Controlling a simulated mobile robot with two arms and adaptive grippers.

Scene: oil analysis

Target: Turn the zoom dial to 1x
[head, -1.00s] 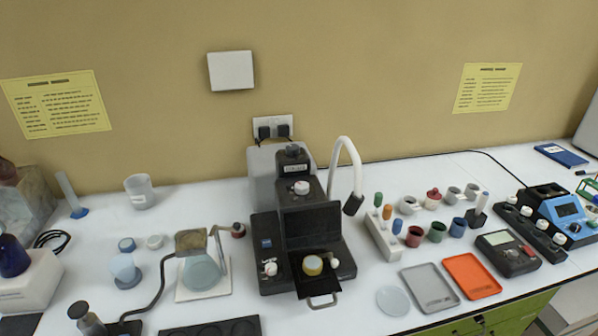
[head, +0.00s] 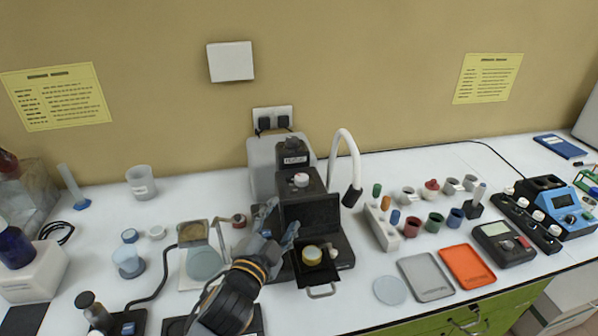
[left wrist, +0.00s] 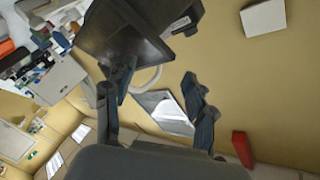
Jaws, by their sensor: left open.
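A black analysis device (head: 322,215) stands at mid-bench. A pale round knob (head: 301,180) on its upper front looks like the zoom dial; its markings are too small to read. My left gripper (head: 277,224) is open and empty, in front of the device's left side, lower in the picture than the knob. The left wrist view shows its two fingers (left wrist: 155,112) spread wide with nothing between them. The dark body of the device (left wrist: 125,35) fills the upper left there, and I cannot make out the knob in that view. My right gripper is not in view.
A flask (head: 204,262) on a stand is to the left.

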